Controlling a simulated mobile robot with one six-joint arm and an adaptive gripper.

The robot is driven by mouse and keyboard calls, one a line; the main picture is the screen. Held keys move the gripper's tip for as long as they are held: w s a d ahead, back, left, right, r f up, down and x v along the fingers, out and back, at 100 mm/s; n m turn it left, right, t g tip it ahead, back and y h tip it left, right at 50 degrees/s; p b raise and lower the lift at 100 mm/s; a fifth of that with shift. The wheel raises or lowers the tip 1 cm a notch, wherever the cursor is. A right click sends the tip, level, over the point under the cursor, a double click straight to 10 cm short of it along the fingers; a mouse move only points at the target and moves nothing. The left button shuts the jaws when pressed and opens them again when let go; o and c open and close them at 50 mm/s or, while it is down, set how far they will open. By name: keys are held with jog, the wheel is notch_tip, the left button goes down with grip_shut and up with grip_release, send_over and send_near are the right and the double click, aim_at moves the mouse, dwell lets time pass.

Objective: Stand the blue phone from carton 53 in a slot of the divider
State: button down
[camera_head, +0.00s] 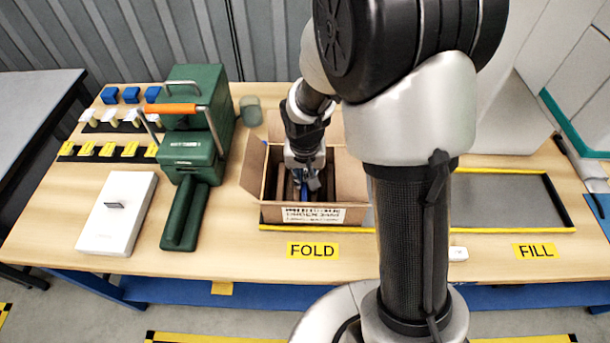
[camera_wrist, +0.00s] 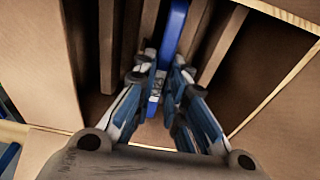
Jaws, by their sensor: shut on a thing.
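An open cardboard carton (camera_head: 264,215) with a printed label stands at the FOLD mark; the label is too small to read surely. My gripper (camera_head: 304,183) reaches down inside it. In the wrist view my gripper (camera_wrist: 160,88) is shut on the blue phone (camera_wrist: 174,30), which stands on edge between its fingertips. Brown divider walls (camera_wrist: 220,45) rise on both sides of the phone. The phone's lower part is hidden, so I cannot tell whether it touches the carton floor. In the head view only a bit of blue shows below my gripper.
Small blue and yellow pieces line the far left. A grey strip with black-and-yellow edges (camera_head: 500,198) lies clear at right.

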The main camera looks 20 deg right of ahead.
jog(key=shift+s, duration=0.1)
jog(key=c, duration=1.5)
grip_release()
jog(key=shift+c, duration=0.2)
notch_tip(320, 180, up, 12)
jog(key=s, duration=0.1)
jog(key=shift+s+a, duration=0.25)
jog(key=shift+s, duration=0.05)
jog(key=shift+f, duration=0.1)
notch_tip(320, 180, up, 7)
jog(key=p, duration=0.6)
